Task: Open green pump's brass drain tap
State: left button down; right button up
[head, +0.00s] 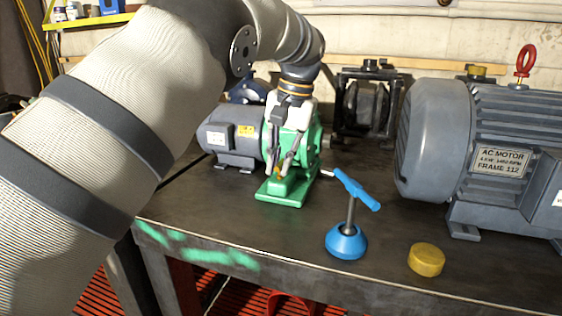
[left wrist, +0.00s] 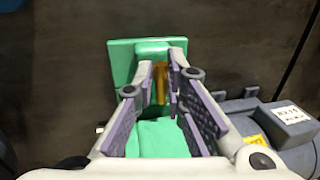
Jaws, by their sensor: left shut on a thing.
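The green pump (head: 283,192) stands on the dark workbench, joined to a small grey motor (head: 225,135) on its left. My left gripper (head: 280,170) reaches down over the front of the pump, fingers pointing down. In the left wrist view, the brass drain tap (left wrist: 160,84) shows as a yellow piece between the fingertips of the left gripper (left wrist: 165,75), over the green base (left wrist: 120,65). The gripper is shut on the tap. The fingers hide part of the tap, and its exact turn is hard to tell. My right gripper is not in view.
A blue T-handled tool (head: 347,240) stands right of the pump, near a yellow round cap (head: 426,260). A large grey AC motor (head: 435,140) fills the right of the bench (head: 230,225). A dark machine (head: 365,105) stands behind. The bench front left is clear.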

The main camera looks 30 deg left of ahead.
pick_arm(q)
jog(key=shift+a+r, duration=0.1)
dwell(0.3)
jog(key=c, duration=1.7)
grip_release()
notch_tip(320, 180, up, 7)
jog(key=d, duration=0.1)
jog(key=shift+w+d+r, duration=0.15)
jog(key=shift+d, duration=0.05)
